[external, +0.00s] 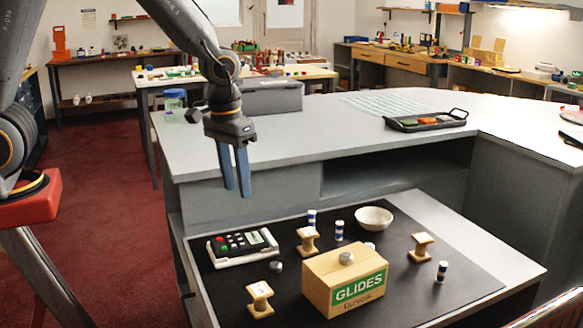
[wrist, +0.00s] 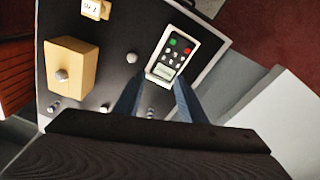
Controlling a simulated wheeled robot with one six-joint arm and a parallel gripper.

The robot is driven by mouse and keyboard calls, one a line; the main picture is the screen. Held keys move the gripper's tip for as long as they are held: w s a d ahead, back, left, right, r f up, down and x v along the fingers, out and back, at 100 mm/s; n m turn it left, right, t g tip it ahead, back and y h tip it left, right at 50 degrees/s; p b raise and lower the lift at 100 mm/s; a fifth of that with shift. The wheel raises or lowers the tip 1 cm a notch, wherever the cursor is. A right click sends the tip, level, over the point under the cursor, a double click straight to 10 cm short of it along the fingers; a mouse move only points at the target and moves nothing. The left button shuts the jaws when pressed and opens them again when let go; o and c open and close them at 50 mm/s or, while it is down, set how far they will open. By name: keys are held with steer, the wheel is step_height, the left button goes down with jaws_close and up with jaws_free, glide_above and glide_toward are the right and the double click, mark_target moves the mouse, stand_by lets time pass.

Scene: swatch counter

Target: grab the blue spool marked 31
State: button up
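Three small blue-and-white spools stand upright on the dark mat in the external view: one behind the wooden stands (external: 311,219), one right of it (external: 339,230), and one at the right (external: 441,272). No number on them is readable, so I cannot tell which is marked 31. My gripper (external: 236,193) hangs above the left part of the lower counter, with its two blue fingers pointing down. The fingers are apart with nothing between them. In the wrist view, my gripper (wrist: 157,92) shows the same gap; small cylinders nearby are too small to identify.
A cardboard box (external: 344,283) marked GLIDES stands at the mat's front, with a grey knob on top. Wooden pedestals (external: 260,300) stand around it. A keypad device (external: 242,247) lies left, a white bowl (external: 374,217) behind. The raised counter (external: 300,125) rises at the back.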

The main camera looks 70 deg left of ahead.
steer(key=w+f+n+b, duration=0.1)
steer(key=w+f+n, duration=0.3)
steer(key=w, duration=1)
steer(key=n+g+b, duration=0.1)
steer(key=n, duration=0.6)
glide_above(340, 222)
step_height(340, 222, down, 5)
steer(key=shift+s+a+f, duration=0.1)
steer(key=shift+s+a, duration=0.05)
steer(key=shift+d+f+p, duration=0.2)
steer(key=shift+f+p, duration=1.35)
steer(key=shift+f, duration=2.25)
jaws_close()
